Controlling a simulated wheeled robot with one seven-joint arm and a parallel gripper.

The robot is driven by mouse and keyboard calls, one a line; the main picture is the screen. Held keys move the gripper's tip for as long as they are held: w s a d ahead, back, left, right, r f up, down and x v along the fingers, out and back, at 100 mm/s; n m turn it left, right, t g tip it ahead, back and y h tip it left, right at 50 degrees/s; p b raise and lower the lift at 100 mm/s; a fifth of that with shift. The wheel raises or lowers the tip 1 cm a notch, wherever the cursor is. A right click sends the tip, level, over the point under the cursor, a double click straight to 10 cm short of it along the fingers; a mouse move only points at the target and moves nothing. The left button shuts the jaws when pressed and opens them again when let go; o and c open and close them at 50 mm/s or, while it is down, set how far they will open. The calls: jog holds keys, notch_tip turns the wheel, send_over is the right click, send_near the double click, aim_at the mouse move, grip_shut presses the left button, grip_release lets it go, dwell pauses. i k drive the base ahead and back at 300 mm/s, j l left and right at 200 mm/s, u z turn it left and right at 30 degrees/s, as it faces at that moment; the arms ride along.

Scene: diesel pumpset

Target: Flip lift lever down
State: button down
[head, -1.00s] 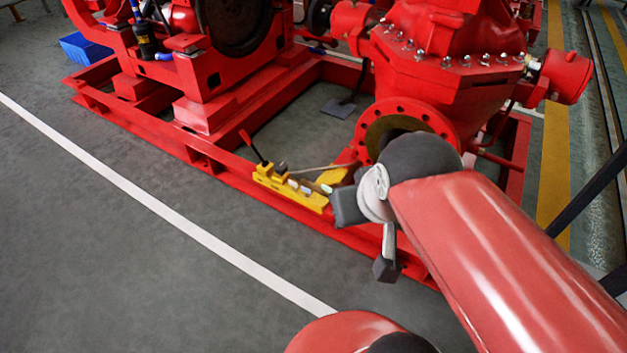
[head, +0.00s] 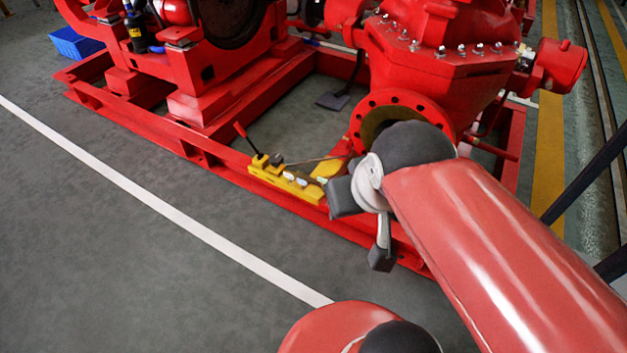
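A yellow jack-like unit (head: 285,182) lies along the red base rail. A dark lever with a red tip (head: 243,138) rises at a slant from its left end, leaning up and left. A thin grey rod (head: 312,160) runs from the unit to the right. I cannot tell for certain which of these is the lift lever. My gripper (head: 364,226) is at the end of my red arm, right of the yellow unit in the picture and apart from the red-tipped lever. Its grey end parts show, but the finger opening is not clear. My wrist hides what lies behind it.
The red pump (head: 440,75) with its round flange (head: 400,108) stands behind my wrist. The red base rail (head: 215,165) runs diagonally across. Open grey floor (head: 110,230) with a white line lies in front and left. A blue crate (head: 75,43) is far left.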

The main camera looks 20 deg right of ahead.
aim_at(240, 128)
jog(key=i+j+z, duration=0.1)
jog(key=i+j, duration=0.2)
jog(key=i, duration=0.25)
jog(key=i+j+z, duration=0.15)
jog(key=i+j, duration=0.25)
jog(key=i, duration=0.1)
